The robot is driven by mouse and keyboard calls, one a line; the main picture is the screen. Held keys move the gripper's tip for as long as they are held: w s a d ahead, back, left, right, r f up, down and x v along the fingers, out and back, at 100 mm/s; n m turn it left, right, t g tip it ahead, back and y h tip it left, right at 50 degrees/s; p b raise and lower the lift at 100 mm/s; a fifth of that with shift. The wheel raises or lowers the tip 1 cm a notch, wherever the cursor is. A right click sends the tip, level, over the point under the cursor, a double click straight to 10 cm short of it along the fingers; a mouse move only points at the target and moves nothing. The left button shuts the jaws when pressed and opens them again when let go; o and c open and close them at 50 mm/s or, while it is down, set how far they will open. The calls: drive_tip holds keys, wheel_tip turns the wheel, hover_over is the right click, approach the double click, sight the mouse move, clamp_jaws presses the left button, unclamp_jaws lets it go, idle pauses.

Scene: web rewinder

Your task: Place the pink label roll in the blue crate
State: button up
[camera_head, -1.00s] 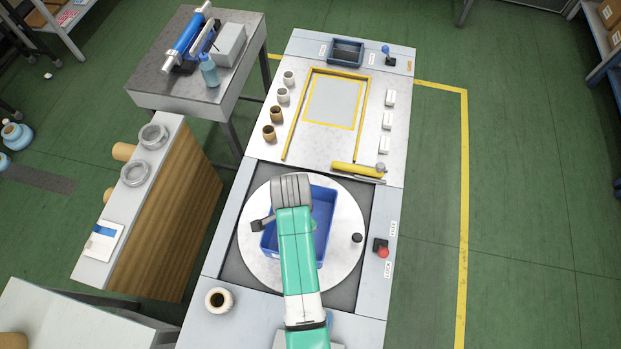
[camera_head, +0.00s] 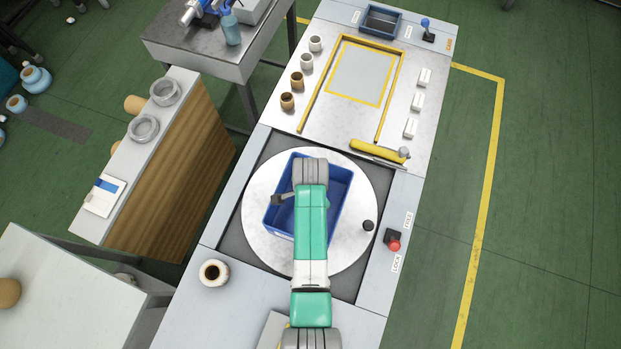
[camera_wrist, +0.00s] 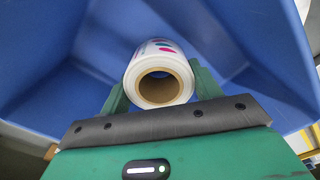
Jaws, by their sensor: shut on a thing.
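The blue crate (camera_head: 345,205) sits on the round turntable in the head view, partly covered by my arm. Its blue walls (camera_wrist: 235,60) surround the roll in the wrist view. I cannot tell whether the roll touches the crate floor. In the head view my arm hides the roll and the fingertips.
The round turntable (camera_head: 257,240) has a black knob (camera_head: 368,226) at its right edge. A white roll with a dark core (camera_head: 214,273) is on the bench at lower left. A yellow bar (camera_head: 378,154) lies beyond the turntable.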

drive_tip(key=shift+f, duration=0.65)
drive_tip(key=shift+f, duration=0.15)
drive_tip(key=o, duration=1)
drive_tip(key=shift+o, duration=0.2)
wheel_tip(320, 180, up, 12)
drive_tip(key=p, duration=0.2)
